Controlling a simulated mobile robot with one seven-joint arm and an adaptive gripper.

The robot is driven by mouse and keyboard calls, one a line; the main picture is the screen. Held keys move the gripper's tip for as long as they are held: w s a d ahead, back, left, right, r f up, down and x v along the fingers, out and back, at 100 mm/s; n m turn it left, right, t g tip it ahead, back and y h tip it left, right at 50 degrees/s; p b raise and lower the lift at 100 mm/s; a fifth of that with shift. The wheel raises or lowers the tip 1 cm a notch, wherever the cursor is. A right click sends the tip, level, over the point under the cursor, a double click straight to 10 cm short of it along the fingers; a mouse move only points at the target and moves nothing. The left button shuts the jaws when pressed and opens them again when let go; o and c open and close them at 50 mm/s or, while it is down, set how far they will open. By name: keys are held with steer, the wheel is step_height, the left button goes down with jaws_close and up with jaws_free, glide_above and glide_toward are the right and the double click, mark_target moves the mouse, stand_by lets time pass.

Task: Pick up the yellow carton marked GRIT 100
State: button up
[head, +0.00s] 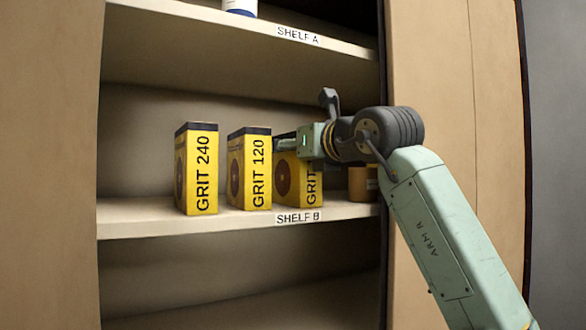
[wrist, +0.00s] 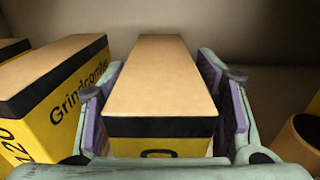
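A yellow carton (head: 292,181) with a dark top band stands on shelf B, the rightmost of three. Its label reads GRIT; the number is hidden behind my gripper. My gripper (head: 294,144) reaches in from the right at the height of its upper part. In the wrist view this carton (wrist: 160,88) stands upright between my two fingers, its tan top and black rim showing. My gripper (wrist: 165,78) is open, one finger along each side, with narrow gaps visible. Contact low on the sides cannot be seen.
The GRIT 120 carton (head: 250,168) stands close on the left, near my left finger, and the GRIT 240 carton (head: 197,168) stands further left. A brown round container (head: 358,184) is close on the right. Shelf A (head: 220,28) is above, and the cabinet's side panel (head: 427,75) is at right.

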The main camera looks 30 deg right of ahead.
jaws_close()
stand_by(0.5)
steer(key=shift+r, duration=0.15)
